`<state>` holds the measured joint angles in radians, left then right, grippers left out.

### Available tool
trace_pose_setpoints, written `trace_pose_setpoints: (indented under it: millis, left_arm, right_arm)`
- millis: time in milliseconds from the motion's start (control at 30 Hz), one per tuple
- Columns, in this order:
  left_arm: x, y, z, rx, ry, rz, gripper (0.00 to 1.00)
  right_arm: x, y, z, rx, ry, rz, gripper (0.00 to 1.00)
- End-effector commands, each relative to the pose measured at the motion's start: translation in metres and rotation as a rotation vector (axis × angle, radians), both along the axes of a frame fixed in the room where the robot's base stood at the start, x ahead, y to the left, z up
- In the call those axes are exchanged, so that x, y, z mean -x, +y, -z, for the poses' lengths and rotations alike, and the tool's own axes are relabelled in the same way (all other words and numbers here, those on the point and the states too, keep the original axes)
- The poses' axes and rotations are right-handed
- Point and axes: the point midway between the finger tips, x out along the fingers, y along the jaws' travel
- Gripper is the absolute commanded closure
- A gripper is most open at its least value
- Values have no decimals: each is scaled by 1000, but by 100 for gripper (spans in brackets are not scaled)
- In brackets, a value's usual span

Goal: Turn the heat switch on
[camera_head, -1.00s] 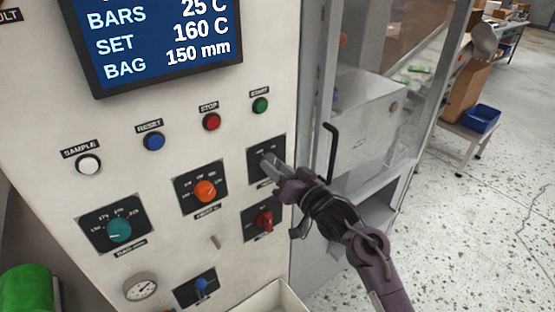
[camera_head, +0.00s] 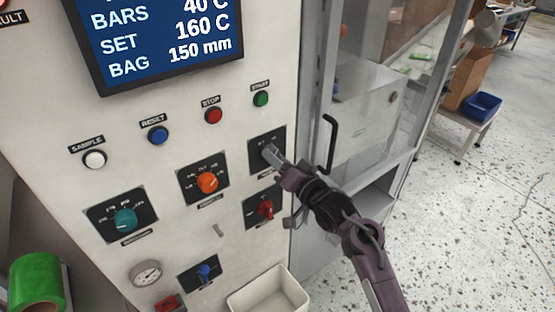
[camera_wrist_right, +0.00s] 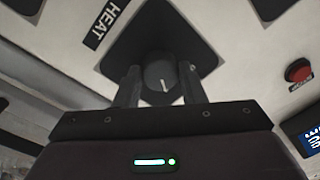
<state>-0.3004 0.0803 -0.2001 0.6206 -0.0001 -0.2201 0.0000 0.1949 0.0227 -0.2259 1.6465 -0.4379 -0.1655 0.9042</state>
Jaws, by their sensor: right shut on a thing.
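The heat switch is a round black knob (camera_wrist_right: 160,76) with a white pointer line, set on a dark plate (camera_head: 258,142) on the white panel. A HEAT label (camera_wrist_right: 106,23) shows beside it in the right wrist view. My right gripper (camera_head: 272,155) is at the switch, its fingers on either side of the knob, shut on it; the fingers also show in the right wrist view (camera_wrist_right: 160,88). The display (camera_head: 160,40) reads BARS 40 C, SET 160 C, BAG 150 mm. My left gripper is not in view.
A red switch (camera_head: 265,209) sits just below my right gripper, and an orange dial (camera_head: 207,183) is to its left. A black door handle (camera_head: 330,142) is close on the right. A white bin (camera_head: 268,297) stands below the panel.

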Motion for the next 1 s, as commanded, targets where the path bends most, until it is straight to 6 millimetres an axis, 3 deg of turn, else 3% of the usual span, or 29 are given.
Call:
trace_pose_setpoints:
  millis: [33,200,567,1000]
  left_arm:
    - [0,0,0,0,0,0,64]
    - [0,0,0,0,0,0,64]
    - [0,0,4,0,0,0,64]
    - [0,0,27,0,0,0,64]
  right_arm:
    - [-1,-1,-3,-4,-5,3,62]
    - [0,-1,-2,-3,-3,3,42]
    - [5,-5,2,-1,-1,1,42]
    - [56,-44,4,-2,-2,1,42]
